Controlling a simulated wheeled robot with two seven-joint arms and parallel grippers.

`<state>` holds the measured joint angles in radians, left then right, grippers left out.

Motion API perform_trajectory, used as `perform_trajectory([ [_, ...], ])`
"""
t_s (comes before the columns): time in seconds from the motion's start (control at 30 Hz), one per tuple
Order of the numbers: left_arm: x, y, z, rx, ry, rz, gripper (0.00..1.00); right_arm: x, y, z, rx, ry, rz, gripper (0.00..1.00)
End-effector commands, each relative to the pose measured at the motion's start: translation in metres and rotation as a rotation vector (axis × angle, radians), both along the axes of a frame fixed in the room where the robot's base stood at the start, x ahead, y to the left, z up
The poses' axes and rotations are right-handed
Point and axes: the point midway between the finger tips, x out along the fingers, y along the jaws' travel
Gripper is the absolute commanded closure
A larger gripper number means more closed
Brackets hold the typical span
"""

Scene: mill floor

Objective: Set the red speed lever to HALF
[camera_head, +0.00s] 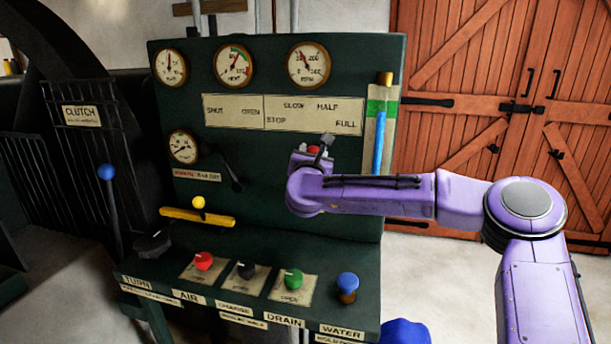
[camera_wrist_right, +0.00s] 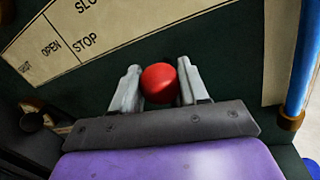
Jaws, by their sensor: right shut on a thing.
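The red speed lever's round knob (camera_wrist_right: 158,83) sits between the two grey fingers of my right gripper (camera_wrist_right: 157,88), which is shut on it. In the head view the red knob (camera_head: 313,150) shows only in part; the gripper and purple wrist hide the lever's shaft and pivot. The lever plate (camera_head: 314,115) above reads STOP, SLOW, HALF and FULL. The knob is below this plate, under its middle part. The hidden shaft leaves the exact setting unclear. My left gripper is not in view.
A black lever (camera_head: 230,168) stands left of my gripper, under the SHUT/OPEN plate (camera_head: 233,110). A blue-filled gauge tube (camera_head: 379,135) is at the panel's right. Red (camera_head: 204,261), green (camera_head: 293,279) and blue (camera_head: 347,284) knobs stand on the ledge below. A blue-topped clutch lever (camera_head: 107,174) is left.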

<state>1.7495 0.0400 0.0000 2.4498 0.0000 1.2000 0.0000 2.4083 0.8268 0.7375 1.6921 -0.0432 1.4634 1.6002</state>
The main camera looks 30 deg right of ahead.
Motion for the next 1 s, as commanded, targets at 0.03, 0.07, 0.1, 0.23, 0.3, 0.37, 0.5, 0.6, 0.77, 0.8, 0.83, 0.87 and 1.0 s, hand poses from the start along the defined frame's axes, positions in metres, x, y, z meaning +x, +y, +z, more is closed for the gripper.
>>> perform_trajectory([
  [0.03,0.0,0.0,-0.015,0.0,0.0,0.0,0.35,-0.002,-0.002,-0.008,0.015,-0.015,-0.001,1.0],
  [0.07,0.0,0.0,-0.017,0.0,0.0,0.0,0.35,-0.003,-0.003,-0.006,0.022,-0.023,0.0,1.0],
  [0.1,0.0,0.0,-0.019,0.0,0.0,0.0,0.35,-0.005,-0.005,-0.005,0.029,-0.03,-0.001,1.0],
  [0.23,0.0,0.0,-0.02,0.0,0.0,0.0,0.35,-0.006,-0.006,-0.002,0.038,-0.038,-0.001,1.0],
  [0.3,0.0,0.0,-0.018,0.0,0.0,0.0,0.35,-0.006,-0.006,-0.001,0.038,-0.038,-0.001,1.0],
  [0.37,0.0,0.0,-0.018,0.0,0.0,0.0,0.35,-0.006,-0.006,0.0,0.038,-0.038,-0.001,1.0],
  [0.5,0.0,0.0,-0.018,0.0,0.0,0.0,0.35,-0.006,-0.006,0.0,0.038,-0.038,-0.001,0.5],
  [0.6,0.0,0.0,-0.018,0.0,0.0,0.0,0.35,-0.006,-0.006,0.0,0.037,-0.037,-0.001,0.33],
  [0.77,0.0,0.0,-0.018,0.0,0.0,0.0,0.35,-0.006,-0.006,-0.001,0.037,-0.037,-0.001,0.33],
  [0.8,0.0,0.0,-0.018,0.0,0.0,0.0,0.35,-0.006,-0.006,-0.001,0.037,-0.037,-0.001,0.33],
  [0.83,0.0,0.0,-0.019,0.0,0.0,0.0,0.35,-0.007,-0.006,-0.001,0.037,-0.038,0.0,0.33],
  [0.87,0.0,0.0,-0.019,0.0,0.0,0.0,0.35,-0.008,-0.005,-0.001,0.037,-0.038,0.0,0.33],
  [1.0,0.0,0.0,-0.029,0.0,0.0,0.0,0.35,-0.024,0.008,-0.005,0.038,-0.039,0.003,0.33],
])
